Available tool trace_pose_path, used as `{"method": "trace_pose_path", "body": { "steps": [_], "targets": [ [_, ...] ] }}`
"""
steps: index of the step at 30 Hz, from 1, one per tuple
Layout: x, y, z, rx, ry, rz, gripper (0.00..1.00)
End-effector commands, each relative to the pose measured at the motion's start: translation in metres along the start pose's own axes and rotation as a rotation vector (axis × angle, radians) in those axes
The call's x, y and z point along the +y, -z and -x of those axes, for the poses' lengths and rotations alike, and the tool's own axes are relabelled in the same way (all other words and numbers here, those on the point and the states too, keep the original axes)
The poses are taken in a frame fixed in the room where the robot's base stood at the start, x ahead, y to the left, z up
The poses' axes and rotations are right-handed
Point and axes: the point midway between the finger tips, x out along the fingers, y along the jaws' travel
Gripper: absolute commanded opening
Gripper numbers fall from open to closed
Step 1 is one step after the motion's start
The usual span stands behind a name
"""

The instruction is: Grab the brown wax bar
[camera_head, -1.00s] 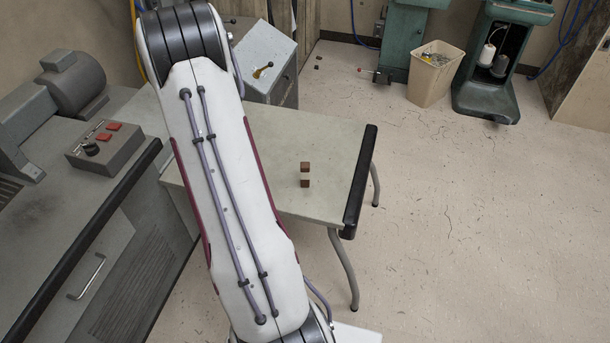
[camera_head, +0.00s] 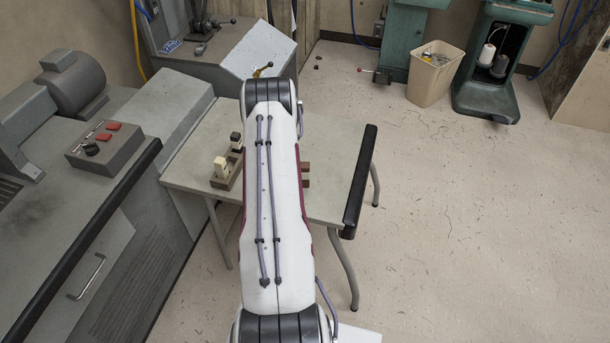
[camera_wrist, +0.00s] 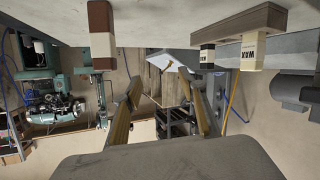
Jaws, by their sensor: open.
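The brown wax bar (camera_head: 306,183) lies on the worktable, partly hidden behind my arm in the head view. It appears as two brown ends with a pale band between. In the wrist view, which looks upside down, the brown wax bar (camera_wrist: 100,17) shows at the upper left against the tabletop, with a white band. My gripper (camera_wrist: 160,76) is open, with two tan-faced fingers apart and nothing between them. The bar is to the left of and above the fingers in that picture, not touching them. My gripper is hidden in the head view.
A wooden tray (camera_head: 225,184) on the table's left side holds a cream wax bar (camera_head: 221,166) and a black bar (camera_head: 236,138). A machine with a control box (camera_head: 103,145) stands left. The table has a black front-right edge bar (camera_head: 360,183).

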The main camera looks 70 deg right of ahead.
Motion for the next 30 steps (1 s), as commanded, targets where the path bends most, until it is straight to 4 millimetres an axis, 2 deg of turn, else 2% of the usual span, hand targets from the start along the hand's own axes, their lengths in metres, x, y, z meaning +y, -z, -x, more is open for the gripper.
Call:
{"method": "trace_pose_path", "body": {
  "steps": [1,6,14,21,30],
  "targets": [
    [0.008,-0.012,0.002,0.002,-0.017,-0.004,0.42],
    [0.030,-0.037,0.007,0.032,-0.064,-0.017,0.42],
    [0.050,-0.050,0.008,0.160,-0.101,-0.099,0.42],
    [0.067,-0.064,0.018,0.270,-0.129,-0.167,0.42],
    [0.074,-0.067,0.024,0.326,-0.139,-0.199,0.42]
  ]
}}
